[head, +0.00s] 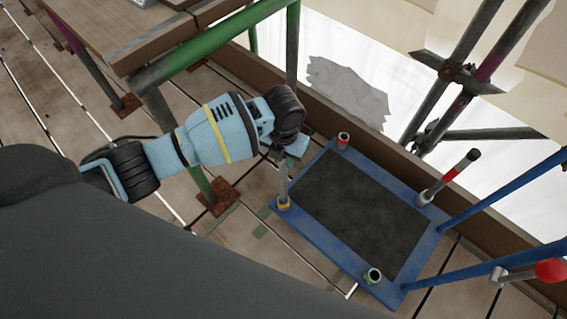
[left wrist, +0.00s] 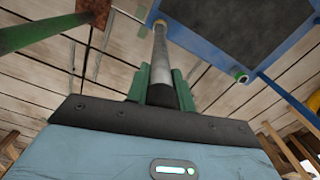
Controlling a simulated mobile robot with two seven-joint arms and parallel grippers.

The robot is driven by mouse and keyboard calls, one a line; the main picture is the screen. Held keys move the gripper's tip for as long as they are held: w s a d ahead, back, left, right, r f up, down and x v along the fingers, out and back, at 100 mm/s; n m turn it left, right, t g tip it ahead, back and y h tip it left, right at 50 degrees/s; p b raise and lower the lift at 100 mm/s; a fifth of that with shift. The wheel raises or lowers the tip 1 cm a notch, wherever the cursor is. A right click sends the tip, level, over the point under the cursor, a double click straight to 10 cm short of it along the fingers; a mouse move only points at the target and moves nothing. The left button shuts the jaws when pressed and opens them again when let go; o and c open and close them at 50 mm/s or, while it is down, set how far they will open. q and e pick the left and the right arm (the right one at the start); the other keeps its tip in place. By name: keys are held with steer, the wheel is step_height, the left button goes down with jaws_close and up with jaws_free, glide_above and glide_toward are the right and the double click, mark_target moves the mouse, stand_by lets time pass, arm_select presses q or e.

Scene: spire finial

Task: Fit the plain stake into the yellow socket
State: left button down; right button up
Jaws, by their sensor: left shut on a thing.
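My left gripper (head: 287,152) is shut on the plain grey stake (head: 284,182), which points down from it, close to upright. In the left wrist view the stake (left wrist: 161,50) runs away from between the green fingers (left wrist: 161,86). Its far end meets the yellow socket (head: 284,205) at the left corner of the blue-framed platform (head: 322,239). The socket's rim (left wrist: 160,22) shows around the stake's end in the wrist view. How deep the end sits inside is hidden. My right gripper is not in view.
A red-ringed socket (head: 343,139) and a green-ringed socket (head: 372,275) sit at other corners. A red-banded stake (head: 459,168) leans at the right corner. A green scaffold rail (head: 213,41) passes near my arm. Blue poles (head: 500,192) rise at right.

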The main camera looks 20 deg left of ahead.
arm_select(q)
step_height(320, 180, down, 3)
steer(key=shift+f+b, duration=0.1)
steer(key=shift+b, duration=0.3)
steer(key=shift+f, duration=0.2)
steer(key=c, duration=1.2)
jaws_free()
steer(key=shift+r, duration=0.3)
step_height(320, 180, up, 12)
steer(key=p, duration=0.3)
steer(key=shift+f, duration=0.15)
